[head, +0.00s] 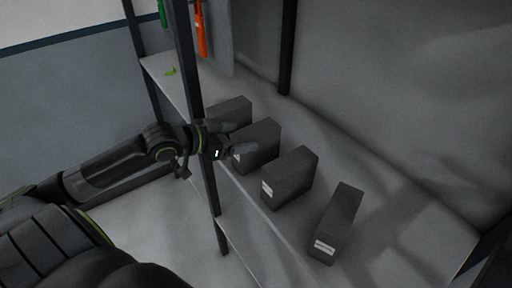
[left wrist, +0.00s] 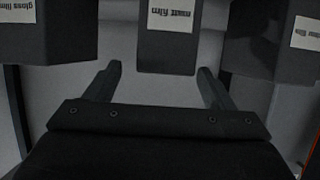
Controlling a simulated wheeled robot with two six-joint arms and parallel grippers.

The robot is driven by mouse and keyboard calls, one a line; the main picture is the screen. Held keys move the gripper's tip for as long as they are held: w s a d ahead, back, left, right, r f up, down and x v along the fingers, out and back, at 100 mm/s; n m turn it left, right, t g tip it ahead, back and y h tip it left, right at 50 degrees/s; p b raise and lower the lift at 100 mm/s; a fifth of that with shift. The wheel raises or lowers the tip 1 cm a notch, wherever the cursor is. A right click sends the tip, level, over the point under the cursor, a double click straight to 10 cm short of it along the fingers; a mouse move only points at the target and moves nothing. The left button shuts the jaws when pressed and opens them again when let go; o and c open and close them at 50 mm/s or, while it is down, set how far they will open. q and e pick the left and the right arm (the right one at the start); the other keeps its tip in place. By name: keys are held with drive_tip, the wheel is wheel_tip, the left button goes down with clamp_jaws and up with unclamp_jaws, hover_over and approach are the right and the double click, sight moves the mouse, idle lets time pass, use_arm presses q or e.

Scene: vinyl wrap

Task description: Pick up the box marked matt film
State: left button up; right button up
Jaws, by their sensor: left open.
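The box marked matt film (left wrist: 167,52) is a dark grey upright box with a white label, upside down in the left wrist view. It is in the middle there, just beyond and between the fingers. In the head view it appears to be the second box from the left (head: 263,142), though its label is unreadable there. My left gripper (head: 240,138) is open and empty in front of this box and partly hides it. Its fingers also show in the left wrist view (left wrist: 160,72). My right gripper is in neither view.
The gloss film box (left wrist: 45,45) and another labelled box (left wrist: 262,45) flank it closely. A box (head: 338,222) stands farther right on the grey shelf (head: 400,265). A dark rack post (head: 205,185) is close beside my left arm. An orange-handled tool (head: 201,35) hangs behind.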

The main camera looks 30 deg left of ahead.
sight(246, 134)
use_arm(q)
drive_tip(key=shift+p+x, duration=0.5)
drive_tip(key=shift+x, duration=1.35)
drive_tip(key=shift+w+d+f, duration=0.1)
drive_tip(key=shift+w+f, duration=0.05)
drive_tip(key=shift+w, duration=0.5)
drive_tip(key=shift+c, duration=0.2)
drive_tip(key=c, duration=1.5)
